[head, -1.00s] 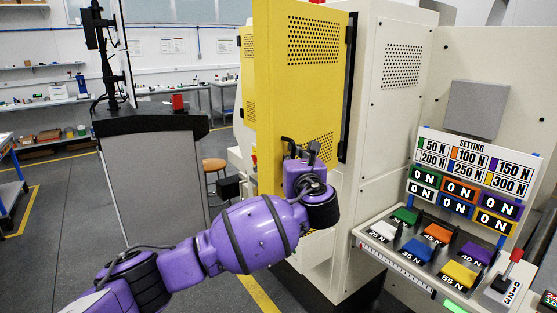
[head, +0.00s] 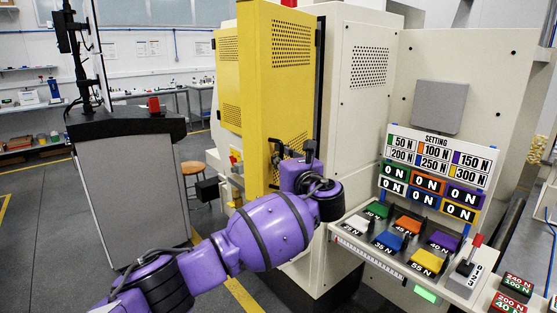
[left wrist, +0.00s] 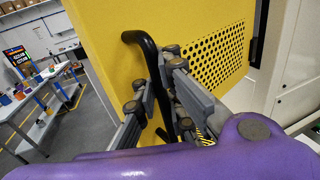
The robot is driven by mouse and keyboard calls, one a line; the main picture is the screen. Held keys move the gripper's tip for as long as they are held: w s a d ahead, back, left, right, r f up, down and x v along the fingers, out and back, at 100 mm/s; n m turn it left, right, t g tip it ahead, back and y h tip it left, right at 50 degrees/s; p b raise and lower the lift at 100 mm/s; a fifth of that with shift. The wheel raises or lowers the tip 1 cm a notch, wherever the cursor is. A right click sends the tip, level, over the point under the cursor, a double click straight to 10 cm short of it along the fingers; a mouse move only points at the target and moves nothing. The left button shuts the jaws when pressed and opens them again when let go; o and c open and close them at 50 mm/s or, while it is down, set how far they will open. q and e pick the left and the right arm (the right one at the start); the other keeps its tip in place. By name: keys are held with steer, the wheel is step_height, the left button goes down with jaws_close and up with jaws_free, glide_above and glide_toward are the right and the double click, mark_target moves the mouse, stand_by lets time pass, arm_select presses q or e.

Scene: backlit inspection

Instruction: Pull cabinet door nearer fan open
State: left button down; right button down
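The yellow cabinet door (head: 255,95) with punched vent holes stands ajar, hinged at its right edge; another yellow panel (head: 228,75) shows behind its left edge. My left gripper (head: 293,150) is at this door's lower part. In the left wrist view, the black bar handle (left wrist: 138,37) stands out from the yellow door (left wrist: 105,60) and passes between the fingers of my left gripper (left wrist: 158,75). The fingers look closed in on the bar; their contact is partly hidden. My right gripper is out of view. No fan can be made out.
A control panel (head: 433,170) with coloured keys and a red-knobbed lever (head: 469,256) stands right of the cabinet. A dark-topped stand (head: 130,125) with a monitor is at left. A stool (head: 194,170) stands behind.

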arm_select(q)
steer(key=shift+s+a+f, duration=0.1)
steer(key=shift+a+f, duration=0.1)
steer(key=shift+f, duration=0.45)
steer(key=c, duration=2.2)
jaws_free()
steer(key=shift+s, duration=0.1)
steer(key=shift+o, duration=1.3)
steer(key=shift+s+a+r, duration=0.15)
steer(key=shift+s+r, duration=0.05)
steer(key=shift+r, duration=0.05)
steer(key=shift+o, duration=0.5)
steer(key=shift+s+r, duration=0.1)
steer(key=shift+r, duration=0.15)
steer(key=shift+d, duration=0.25)
steer(key=v, duration=1.1)
steer(key=shift+s, duration=0.3)
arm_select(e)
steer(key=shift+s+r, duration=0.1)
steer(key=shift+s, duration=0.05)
arm_select(q)
steer(key=shift+d, duration=0.1)
